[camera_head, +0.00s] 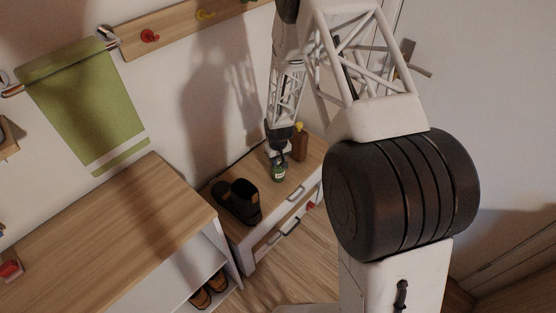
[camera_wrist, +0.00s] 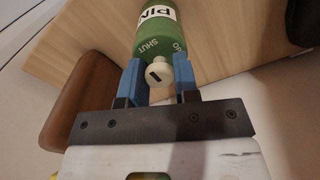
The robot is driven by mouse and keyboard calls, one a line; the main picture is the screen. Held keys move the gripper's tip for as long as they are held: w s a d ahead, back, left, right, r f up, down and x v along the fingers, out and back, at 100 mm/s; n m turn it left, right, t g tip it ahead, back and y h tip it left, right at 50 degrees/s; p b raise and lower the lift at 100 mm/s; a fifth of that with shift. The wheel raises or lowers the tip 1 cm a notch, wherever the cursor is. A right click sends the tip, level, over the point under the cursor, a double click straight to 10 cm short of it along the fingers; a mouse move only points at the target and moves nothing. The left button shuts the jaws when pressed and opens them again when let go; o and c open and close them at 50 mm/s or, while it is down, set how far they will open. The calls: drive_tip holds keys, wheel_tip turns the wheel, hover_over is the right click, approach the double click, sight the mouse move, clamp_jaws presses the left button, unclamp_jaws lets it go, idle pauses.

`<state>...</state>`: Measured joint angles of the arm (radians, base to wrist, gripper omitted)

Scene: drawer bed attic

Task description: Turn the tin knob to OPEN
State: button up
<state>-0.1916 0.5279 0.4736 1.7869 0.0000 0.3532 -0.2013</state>
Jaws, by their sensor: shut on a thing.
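The green tin (camera_head: 279,173) stands on the wood top of a small drawer unit in the head view. In the wrist view the tin (camera_wrist: 166,28) shows a white label and the word SHUT, with part of another word beside it. A cream knob (camera_wrist: 158,68) with a dark mark sits at the tin's near end. My gripper (camera_wrist: 157,80) has its blue fingers on both sides of the knob and is shut on it. In the head view my gripper (camera_head: 278,153) is over the tin, and the knob is too small to make out.
Dark boots (camera_head: 236,202) stand at left on the drawer unit (camera_head: 311,158). A larger wooden bench (camera_head: 105,235) is at the lower left. A brown object (camera_wrist: 78,98) lies left of my fingers.

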drive_tip(key=o, duration=0.3)
drive_tip(key=shift+c, duration=0.9)
drive_tip(key=shift+m, duration=1.6)
drive_tip(key=shift+f+m, duration=0.1)
drive_tip(key=shift+m, duration=1.5)
